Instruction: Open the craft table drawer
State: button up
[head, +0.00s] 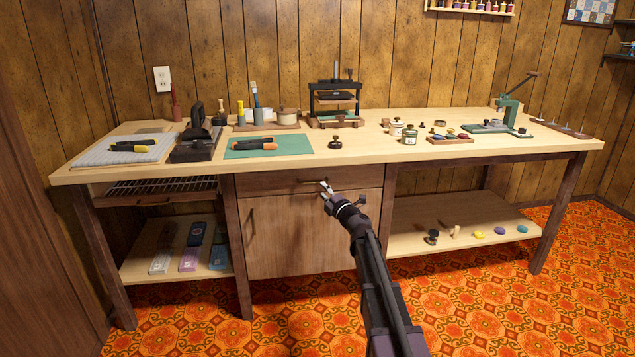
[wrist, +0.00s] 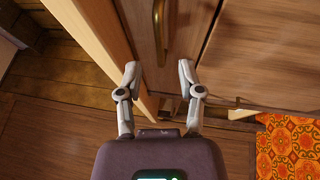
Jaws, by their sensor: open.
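The craft table (head: 350,150) has a wooden drawer front (head: 275,184) under its top, above a cabinet door (head: 290,235). The drawer looks shut, its front about flush with the frame. Its bar handle (head: 309,181) is partly beside my gripper (head: 326,188) in the head view. In the wrist view the brass handle (wrist: 158,28) runs up and down at the top, on the drawer front (wrist: 172,75). My gripper (wrist: 158,72) is open and empty. Its fingertips lie on either side of the handle's line, short of it in the picture. I see no contact with the handle.
The tabletop carries a green mat (head: 268,146), a black press (head: 335,104) and several small jars and tools. A lower shelf (head: 455,222) is at the right. Orange patterned carpet (head: 480,310) lies clear in front. The tabletop edge (wrist: 95,35) runs close left of my fingers in the wrist view.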

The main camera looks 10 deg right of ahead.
jog(key=shift+p+x, duration=0.4)
jog(key=shift+x, duration=2.6)
